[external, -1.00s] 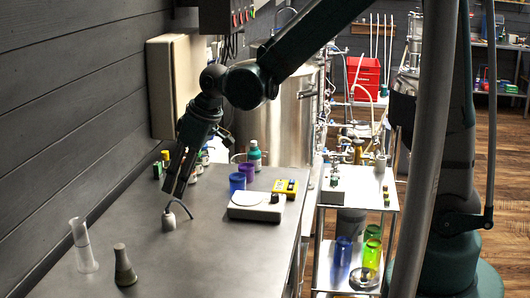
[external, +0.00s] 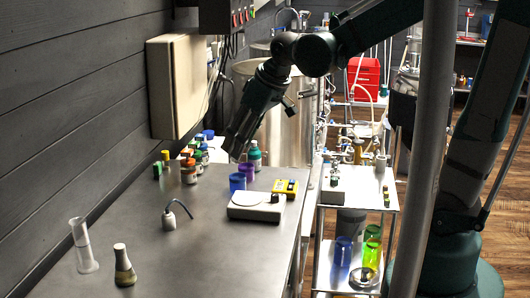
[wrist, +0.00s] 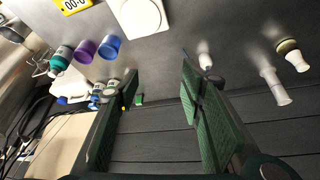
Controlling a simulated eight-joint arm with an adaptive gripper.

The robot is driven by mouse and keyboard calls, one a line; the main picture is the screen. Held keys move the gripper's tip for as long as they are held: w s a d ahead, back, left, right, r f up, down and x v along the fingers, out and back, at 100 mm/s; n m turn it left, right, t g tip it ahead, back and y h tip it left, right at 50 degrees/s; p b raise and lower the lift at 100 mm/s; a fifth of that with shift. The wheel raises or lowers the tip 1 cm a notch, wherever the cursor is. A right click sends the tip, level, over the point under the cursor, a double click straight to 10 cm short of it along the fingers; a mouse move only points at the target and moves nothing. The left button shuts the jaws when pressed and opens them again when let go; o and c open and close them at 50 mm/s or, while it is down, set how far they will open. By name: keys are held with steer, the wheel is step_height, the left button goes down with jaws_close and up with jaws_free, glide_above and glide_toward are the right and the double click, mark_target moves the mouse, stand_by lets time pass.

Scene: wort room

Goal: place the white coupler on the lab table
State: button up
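I cannot make out the white coupler with certainty in either view. The grey lab table (external: 205,255) fills the left front of the external view, and it also shows at the top of the wrist view (wrist: 168,70). My gripper (external: 236,145) is above the table's far part, in front of the steel vessel. In the wrist view its two green-padded fingers (wrist: 160,115) are wide apart, with nothing between them. A small white bottle with a bent spout (external: 176,216) stands on the table, apart from my gripper.
A glass cylinder (external: 83,248) and a flask (external: 124,266) stand at the near left. A white scale (external: 255,207), a yellow meter (external: 286,187), blue (external: 237,182) and purple cups, and several bottles stand farther back. Bare table lies between. A trolley (external: 375,203) stands right.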

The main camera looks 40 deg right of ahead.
steer(key=s+d+r+m+t+h, duration=0.1)
steer(key=s+d+m, duration=0.1)
steer(key=s+d, duration=0.5)
steer(key=s+d+r+m+t+h, duration=0.1)
steer(key=s+d+r+m, duration=0.1)
steer(key=s+d, duration=0.5)
steer(key=d+m, duration=0.1)
steer(key=d, duration=0.4)
